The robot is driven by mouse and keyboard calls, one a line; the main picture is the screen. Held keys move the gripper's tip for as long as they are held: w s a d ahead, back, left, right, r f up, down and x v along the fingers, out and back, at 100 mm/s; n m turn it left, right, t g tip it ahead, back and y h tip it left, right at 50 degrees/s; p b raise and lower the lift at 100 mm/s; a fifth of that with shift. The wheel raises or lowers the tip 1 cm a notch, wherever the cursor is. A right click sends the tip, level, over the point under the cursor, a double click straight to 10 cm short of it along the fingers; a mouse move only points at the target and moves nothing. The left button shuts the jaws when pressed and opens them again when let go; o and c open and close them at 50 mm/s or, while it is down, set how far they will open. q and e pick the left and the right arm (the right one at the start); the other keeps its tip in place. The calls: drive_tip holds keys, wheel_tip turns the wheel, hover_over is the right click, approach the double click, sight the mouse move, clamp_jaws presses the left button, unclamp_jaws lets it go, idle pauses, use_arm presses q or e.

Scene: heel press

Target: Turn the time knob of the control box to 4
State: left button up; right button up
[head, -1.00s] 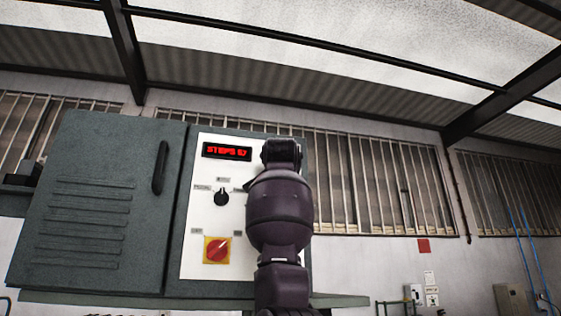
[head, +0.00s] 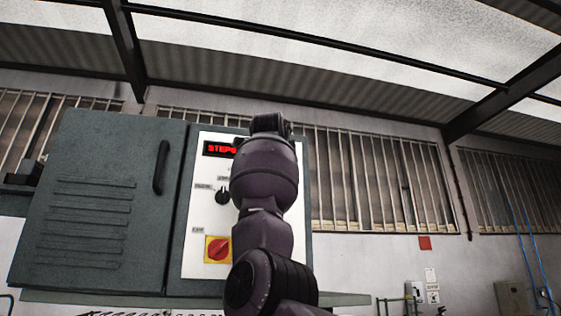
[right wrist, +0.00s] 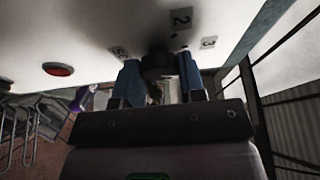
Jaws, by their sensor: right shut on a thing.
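The control box (head: 98,210) is a grey-green cabinet with a white panel on its right part. My right arm covers the right side of that panel in the head view, so the time knob and my right gripper are hidden there. In the right wrist view a dark round knob (right wrist: 157,62) sits on the white panel, with labels "2" (right wrist: 181,18) and "3" (right wrist: 208,42) beside it and a less clear label at its left. The blue fingers of my right gripper (right wrist: 161,78) are shut on this knob from both sides. The knob's pointer direction is not clear. My left gripper is out of view.
A red display (head: 220,149), partly covered, reads "STEP". Below it are a small black selector (head: 223,196) and a red rotary switch (head: 217,249) on a yellow plate. A red button (right wrist: 58,69) shows on the panel in the right wrist view.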

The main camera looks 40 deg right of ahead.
drive_tip(key=m, duration=0.2)
drive_tip(key=m+g+y, duration=0.1)
drive_tip(key=m, duration=0.1)
drive_tip(key=shift+r+y, duration=0.1)
drive_tip(key=shift+y, duration=0.2)
idle(0.4)
drive_tip(key=o, duration=0.9)
drive_tip(key=shift+o, duration=0.2)
drive_tip(key=b+v, duration=0.2)
drive_tip(key=v, duration=0.9)
drive_tip(key=shift+d, duration=0.15)
